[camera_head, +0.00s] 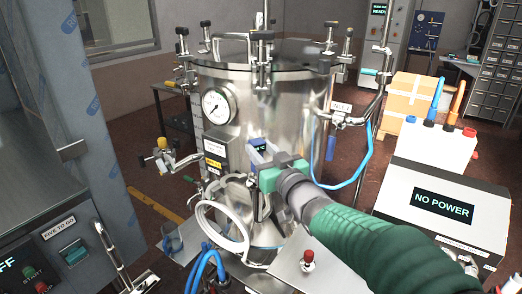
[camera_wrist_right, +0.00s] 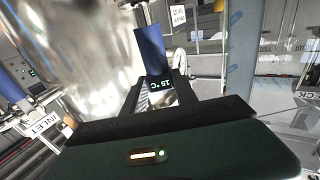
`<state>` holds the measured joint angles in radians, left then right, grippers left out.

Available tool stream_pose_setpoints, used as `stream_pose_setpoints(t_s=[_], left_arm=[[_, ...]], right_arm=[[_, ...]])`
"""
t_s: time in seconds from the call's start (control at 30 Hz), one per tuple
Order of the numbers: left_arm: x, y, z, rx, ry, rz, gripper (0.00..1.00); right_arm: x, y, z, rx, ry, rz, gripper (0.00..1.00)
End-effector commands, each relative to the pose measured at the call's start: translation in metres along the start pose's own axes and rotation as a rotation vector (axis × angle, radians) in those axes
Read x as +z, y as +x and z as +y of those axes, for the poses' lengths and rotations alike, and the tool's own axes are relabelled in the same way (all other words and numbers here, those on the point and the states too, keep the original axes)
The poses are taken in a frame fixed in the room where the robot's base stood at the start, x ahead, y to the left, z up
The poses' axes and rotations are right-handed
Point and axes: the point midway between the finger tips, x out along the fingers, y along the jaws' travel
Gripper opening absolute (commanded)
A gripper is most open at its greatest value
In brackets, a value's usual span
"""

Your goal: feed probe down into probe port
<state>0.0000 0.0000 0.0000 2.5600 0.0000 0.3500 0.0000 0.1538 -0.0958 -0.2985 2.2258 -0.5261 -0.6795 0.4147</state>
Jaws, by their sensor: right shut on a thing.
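My right gripper (camera_head: 262,157) is in front of the big steel tank (camera_head: 290,110). It is shut on a blue probe with a small lit display (camera_head: 259,146). In the right wrist view the probe's blue body (camera_wrist_right: 150,48) stands between the fingers, and its display reads 15 °C upside down. The probe's lower part is mostly hidden by my gripper in the head view. I cannot make out the probe port for certain; several fittings and clamps stand on the tank's lid (camera_head: 265,68). My left gripper is not in view.
A white coiled hose (camera_head: 225,232) and blue cables (camera_head: 208,265) lie low before the tank. A pressure gauge (camera_head: 216,106) sits on its side. A box marked NO POWER (camera_head: 443,205) stands at right, a cardboard box (camera_head: 405,98) behind it. A blue-edged cabinet (camera_head: 90,120) is at left.

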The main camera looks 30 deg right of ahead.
Motion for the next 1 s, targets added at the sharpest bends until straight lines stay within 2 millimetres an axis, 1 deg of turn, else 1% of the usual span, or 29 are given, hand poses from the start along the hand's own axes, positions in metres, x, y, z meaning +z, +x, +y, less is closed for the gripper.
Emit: stream_pose_setpoints(t_s=[0.67,0.7,0.87,0.9,1.0], left_arm=[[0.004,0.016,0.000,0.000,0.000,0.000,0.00],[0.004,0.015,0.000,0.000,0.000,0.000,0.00],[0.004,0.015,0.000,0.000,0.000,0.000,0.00],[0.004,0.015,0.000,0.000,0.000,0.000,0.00],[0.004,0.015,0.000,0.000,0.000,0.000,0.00]], right_arm=[[0.017,-0.001,0.000,0.000,0.000,0.002,0.00],[0.016,-0.001,0.000,0.000,0.000,0.003,0.37],[0.016,-0.001,0.000,0.000,0.000,0.002,0.58],[0.016,-0.001,0.000,0.000,0.000,0.001,0.59],[0.017,-0.001,0.000,0.000,0.000,0.001,0.59]])
